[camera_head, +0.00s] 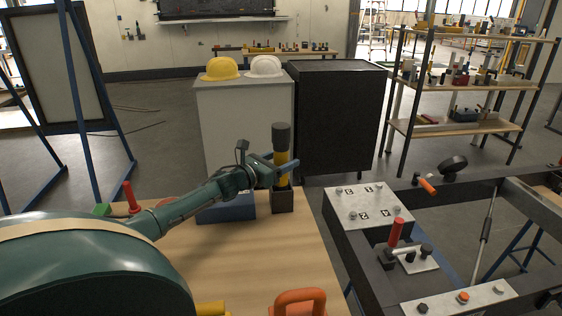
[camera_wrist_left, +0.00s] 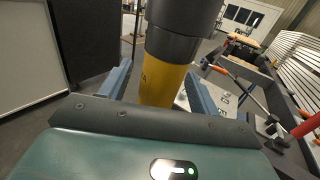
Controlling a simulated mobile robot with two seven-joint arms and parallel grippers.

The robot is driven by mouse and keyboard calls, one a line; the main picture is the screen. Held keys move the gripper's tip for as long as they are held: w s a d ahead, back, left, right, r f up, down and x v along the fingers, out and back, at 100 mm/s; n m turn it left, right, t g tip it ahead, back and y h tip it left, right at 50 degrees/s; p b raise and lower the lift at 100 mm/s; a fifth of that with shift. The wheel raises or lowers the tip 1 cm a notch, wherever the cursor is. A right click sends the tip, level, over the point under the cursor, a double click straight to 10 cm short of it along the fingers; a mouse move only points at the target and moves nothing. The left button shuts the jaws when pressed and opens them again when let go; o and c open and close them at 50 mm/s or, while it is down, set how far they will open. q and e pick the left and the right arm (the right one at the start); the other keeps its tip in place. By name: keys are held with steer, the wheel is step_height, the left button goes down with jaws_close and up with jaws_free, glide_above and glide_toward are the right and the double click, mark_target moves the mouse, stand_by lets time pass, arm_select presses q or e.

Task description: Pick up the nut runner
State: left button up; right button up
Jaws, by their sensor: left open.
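The nut runner (camera_head: 281,137) stands upright in a dark holder (camera_head: 282,203) on the far part of the wooden table. It has a black top and a yellow body. In the left wrist view, the nut runner (camera_wrist_left: 162,83) rises between the two blue-grey fingers. My left gripper (camera_head: 290,165) is open, with its fingers on either side of the yellow body. A gap shows beside the left finger in the left wrist view (camera_wrist_left: 160,98); contact on the right side is unclear. The lower body is partly hidden by the gripper. My right gripper is not in view.
The wooden table (camera_head: 245,265) carries a blue box (camera_head: 228,208) beside the holder and an orange handle (camera_head: 300,303) at the front. A metal frame (camera_head: 362,262) with a red-handled clamp (camera_head: 396,234) stands at the right. A grey cabinet (camera_head: 243,125) and black cabinet (camera_head: 338,120) stand behind.

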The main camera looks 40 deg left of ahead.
arm_select(q)
steer(key=shift+c, duration=0.2)
jaws_close()
steer(key=shift+r, duration=0.2)
stand_by(0.4)
